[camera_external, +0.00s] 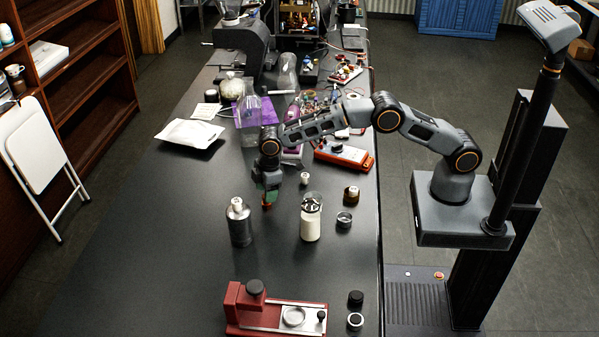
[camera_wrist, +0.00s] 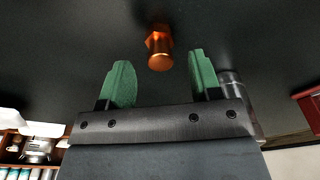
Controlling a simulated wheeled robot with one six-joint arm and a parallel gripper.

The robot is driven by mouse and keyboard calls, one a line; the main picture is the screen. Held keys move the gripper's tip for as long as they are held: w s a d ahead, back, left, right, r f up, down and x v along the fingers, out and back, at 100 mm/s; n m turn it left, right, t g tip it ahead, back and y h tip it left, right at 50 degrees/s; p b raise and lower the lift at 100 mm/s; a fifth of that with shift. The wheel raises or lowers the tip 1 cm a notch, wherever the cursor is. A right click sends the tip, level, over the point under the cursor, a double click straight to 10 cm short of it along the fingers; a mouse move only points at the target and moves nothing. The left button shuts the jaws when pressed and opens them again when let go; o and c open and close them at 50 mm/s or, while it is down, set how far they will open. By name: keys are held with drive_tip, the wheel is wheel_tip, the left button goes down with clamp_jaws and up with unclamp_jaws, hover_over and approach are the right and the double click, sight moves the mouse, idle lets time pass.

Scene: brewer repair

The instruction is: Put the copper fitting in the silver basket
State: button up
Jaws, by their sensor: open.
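The copper fitting (camera_wrist: 159,48) has a hex collar and a round end, and lies on the black table just beyond the fingertips in the wrist view. In the external view an orange-red spot (camera_external: 267,205) below my gripper (camera_external: 268,192) appears to be it, mostly hidden by the fingers. My gripper has green fingers, spread apart on either side of the fitting's line, with nothing between them. Small round silver cups that could be the silver basket stand at the right: one (camera_external: 344,220) near the white-filled jar, another (camera_external: 355,321) near the front. I cannot tell which is the basket.
A steel bottle (camera_external: 239,222) stands close to my gripper, at its front left. A glass jar of white powder (camera_external: 311,218) and a small capped jar (camera_external: 351,194) stand to the right. A red device (camera_external: 250,310) is in front.

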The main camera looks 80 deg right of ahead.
drive_tip(key=shift+w+a+f, duration=0.1)
drive_tip(key=shift+f, duration=0.7)
drive_tip(key=c, duration=1)
clamp_jaws()
drive_tip(key=shift+r, duration=0.2)
